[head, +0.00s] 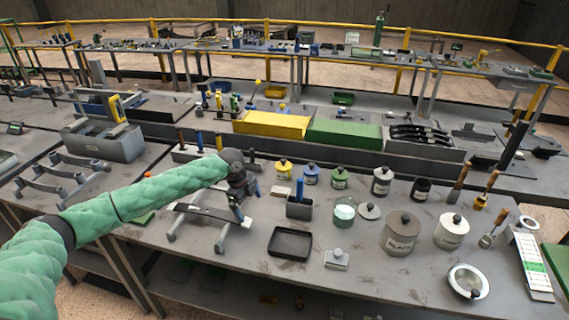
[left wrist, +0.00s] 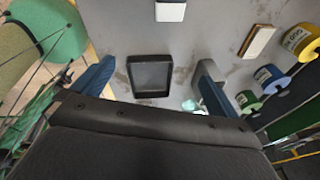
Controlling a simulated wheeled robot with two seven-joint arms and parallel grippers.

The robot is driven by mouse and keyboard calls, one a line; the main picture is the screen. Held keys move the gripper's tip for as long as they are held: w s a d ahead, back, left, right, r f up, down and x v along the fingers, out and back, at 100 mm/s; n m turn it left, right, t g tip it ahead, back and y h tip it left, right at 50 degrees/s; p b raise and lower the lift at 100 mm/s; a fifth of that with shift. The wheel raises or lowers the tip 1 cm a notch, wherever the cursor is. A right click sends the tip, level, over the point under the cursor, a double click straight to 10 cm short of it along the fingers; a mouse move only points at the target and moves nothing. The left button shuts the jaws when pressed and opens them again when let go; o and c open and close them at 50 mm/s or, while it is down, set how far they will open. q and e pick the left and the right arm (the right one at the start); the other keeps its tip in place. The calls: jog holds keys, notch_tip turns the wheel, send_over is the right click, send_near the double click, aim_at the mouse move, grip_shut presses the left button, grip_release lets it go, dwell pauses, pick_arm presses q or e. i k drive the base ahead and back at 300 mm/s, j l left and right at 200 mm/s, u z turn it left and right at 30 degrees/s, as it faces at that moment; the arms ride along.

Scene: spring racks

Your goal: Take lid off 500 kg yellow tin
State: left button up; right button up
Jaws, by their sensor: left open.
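The yellow tin (head: 283,170) stands at the back of the near table, left end of a row of tins, its lid with a dark knob on top. It also shows at the right edge of the left wrist view (left wrist: 301,42), with a pale label. My left gripper (head: 246,203) is open and empty, pointing down above the table, left of the yellow tin and apart from it. In the left wrist view, its blue-grey fingers (left wrist: 152,84) are spread wide, with the table below. My right gripper is not in view.
Blue (head: 311,174) and green (head: 340,178) tins stand right of the yellow one. A grey caddy (head: 299,208) and a pale block (head: 281,190) are in front. A black tray (head: 290,243) lies nearer. A metal rack (head: 205,214) stands below my left arm.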

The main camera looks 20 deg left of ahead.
aim_at(283, 165)
jog(key=i, duration=1.4)
